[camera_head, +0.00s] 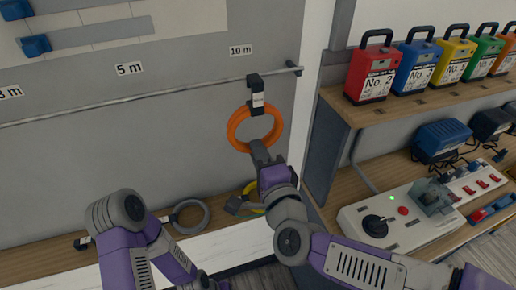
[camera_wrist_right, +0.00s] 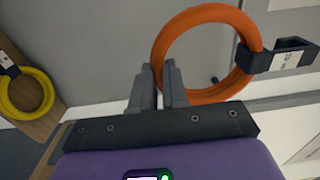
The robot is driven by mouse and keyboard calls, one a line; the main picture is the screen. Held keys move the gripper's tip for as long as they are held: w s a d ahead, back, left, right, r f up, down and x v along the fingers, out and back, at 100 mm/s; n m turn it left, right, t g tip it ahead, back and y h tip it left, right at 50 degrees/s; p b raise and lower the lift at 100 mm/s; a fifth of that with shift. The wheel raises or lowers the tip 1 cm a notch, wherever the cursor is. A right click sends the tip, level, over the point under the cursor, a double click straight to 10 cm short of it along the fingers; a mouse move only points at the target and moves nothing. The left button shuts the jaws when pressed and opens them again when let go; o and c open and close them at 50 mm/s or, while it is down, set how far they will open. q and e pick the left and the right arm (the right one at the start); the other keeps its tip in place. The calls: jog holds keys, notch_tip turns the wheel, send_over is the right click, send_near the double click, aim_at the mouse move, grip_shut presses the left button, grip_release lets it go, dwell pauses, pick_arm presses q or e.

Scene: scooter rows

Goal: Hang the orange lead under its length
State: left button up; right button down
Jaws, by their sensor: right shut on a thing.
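The orange lead (camera_head: 240,141) is a coiled ring with a black tagged hook (camera_head: 256,98) at its top; both also show in the wrist view, the ring (camera_wrist_right: 205,96) and the hook (camera_wrist_right: 280,58). My right gripper (camera_head: 259,152) is shut on the lower part of the ring; its fingers (camera_wrist_right: 166,82) meet the coil in the wrist view. The hook overlaps the rail (camera_head: 190,93) below the "10 m" label (camera_head: 241,50). In the wrist view its mouth looks empty, so I cannot tell whether it bears on the rail. My left gripper is out of view.
A grey coil (camera_head: 190,217) and a yellow coil (camera_head: 250,189) lie on the low wooden shelf (camera_head: 45,257). The rail is bare to the left.

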jog(key=shift+x, duration=1.75)
jog(key=shift+w+a+f+b, duration=0.2)
jog(key=shift+w+a+f, duration=0.1)
jog(key=shift+w, duration=0.4)
jog(key=shift+w+a+f+b, duration=0.15)
jog(key=shift+w+f, duration=0.2)
jog(key=shift+w, duration=0.3)
jog(key=shift+w+a+f+b, duration=0.2)
jog(key=shift+w+a+f, duration=0.1)
jog(key=shift+w, duration=0.4)
jog(key=c, duration=1.1)
grip_release()
jog(key=shift+f, duration=0.1)
